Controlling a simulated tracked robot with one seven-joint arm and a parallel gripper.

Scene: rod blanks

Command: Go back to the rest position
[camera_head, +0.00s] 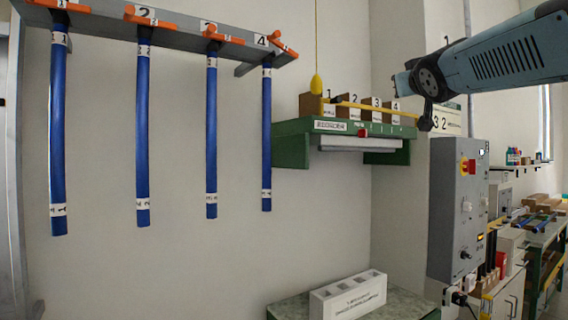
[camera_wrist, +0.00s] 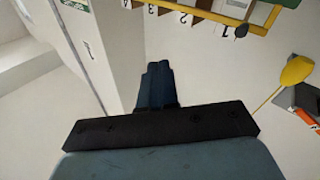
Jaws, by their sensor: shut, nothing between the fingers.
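My gripper (camera_wrist: 156,75) shows in the wrist view as two dark fingers pressed together, with nothing between them. It is in the air, apart from the shelf and the wall. In the head view my arm reaches in from the upper right; its end is near the right end of the green shelf (camera_head: 290,130), and the fingers cannot be made out clearly there. Several blue rods (camera_head: 143,130) with white bands hang upright from the numbered grey rack (camera_head: 100,18) at the left, well away from my gripper.
Numbered brown boxes (camera_head: 354,107) stand on the shelf behind a yellow bar (camera_head: 385,109). A yellow pendant (camera_head: 316,84) hangs on a cord beside them. A grey control box (camera_head: 458,210) is below my arm. A white block with square openings (camera_head: 348,299) sits on a low table.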

